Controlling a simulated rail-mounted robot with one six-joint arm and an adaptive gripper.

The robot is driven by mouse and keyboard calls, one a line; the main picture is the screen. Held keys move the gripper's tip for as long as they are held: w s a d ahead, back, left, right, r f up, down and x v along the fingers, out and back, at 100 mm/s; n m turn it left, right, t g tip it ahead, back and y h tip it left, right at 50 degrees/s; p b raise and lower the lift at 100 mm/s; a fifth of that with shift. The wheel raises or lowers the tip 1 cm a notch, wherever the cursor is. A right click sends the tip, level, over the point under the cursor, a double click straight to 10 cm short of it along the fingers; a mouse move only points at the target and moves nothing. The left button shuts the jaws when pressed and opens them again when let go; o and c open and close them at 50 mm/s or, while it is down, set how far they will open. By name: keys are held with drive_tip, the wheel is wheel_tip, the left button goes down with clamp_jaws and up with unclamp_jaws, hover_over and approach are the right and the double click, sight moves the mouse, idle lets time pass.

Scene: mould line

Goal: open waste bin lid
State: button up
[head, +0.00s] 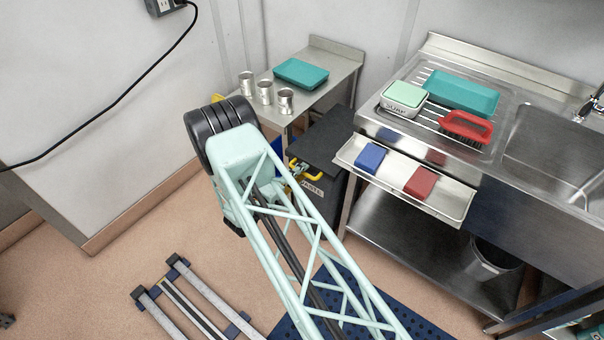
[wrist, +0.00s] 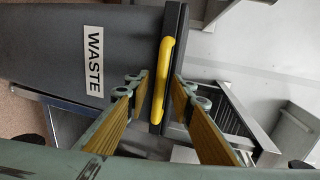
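The waste bin shows in the head view as a dark grey box below the side table, with a flat lid (head: 328,137) and a WASTE label (head: 312,190). In the wrist view the bin body (wrist: 45,45) lies sideways on the left, and the lid's edge (wrist: 177,45) carries a yellow handle (wrist: 163,75). My gripper (wrist: 161,90) is open, with one yellow-padded finger on each side of the lid edge and handle. Gaps show beside the handle; I cannot tell whether either finger touches the lid. The lid looks shut. My arm hides part of the bin in the head view.
A steel sink counter (head: 380,125) stands right of the bin, with a pulled-out tray (head: 392,182) holding a blue and a red block. A side table (head: 335,75) with several cans and a teal tray is behind. Floor at left is mostly free.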

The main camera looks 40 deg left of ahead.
drive_tip(key=shift+w, duration=0.25)
clamp_jaws()
idle(0.3)
